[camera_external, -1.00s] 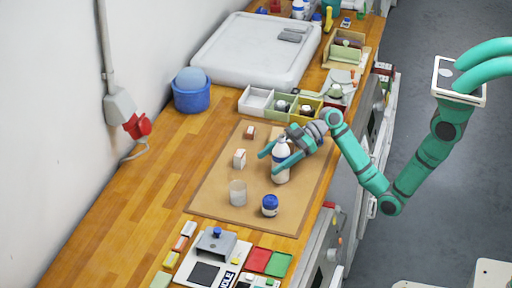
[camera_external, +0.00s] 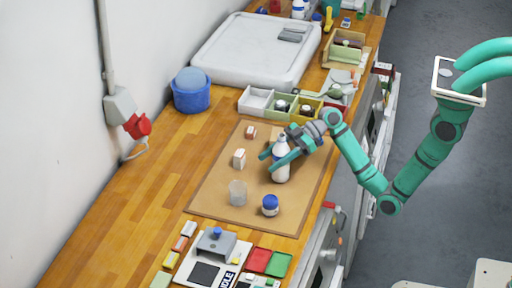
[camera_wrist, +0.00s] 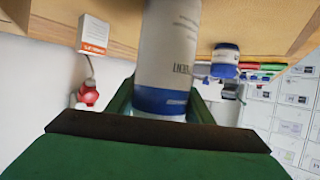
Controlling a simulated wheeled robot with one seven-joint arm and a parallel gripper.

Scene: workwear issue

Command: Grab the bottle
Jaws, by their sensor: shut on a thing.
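The bottle (camera_external: 281,168) is white with a pointed top and stands upright on the brown mat (camera_external: 220,195). My gripper (camera_external: 276,160) is shut on the bottle, with its green fingers on either side of it. In the wrist view the bottle (camera_wrist: 168,55) fills the upper middle, white with a blue band and dark lettering, between the fingers of my gripper (camera_wrist: 160,105). Part of the bottle is hidden behind a finger in the external view.
On the mat are a clear cup (camera_external: 238,193), a blue-lidded jar (camera_external: 270,205), a small white box (camera_external: 239,158) and a smaller box (camera_external: 251,132). Divided trays (camera_external: 280,103) stand behind. A blue tub (camera_external: 192,95) is at the left. Bare wood lies left of the mat.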

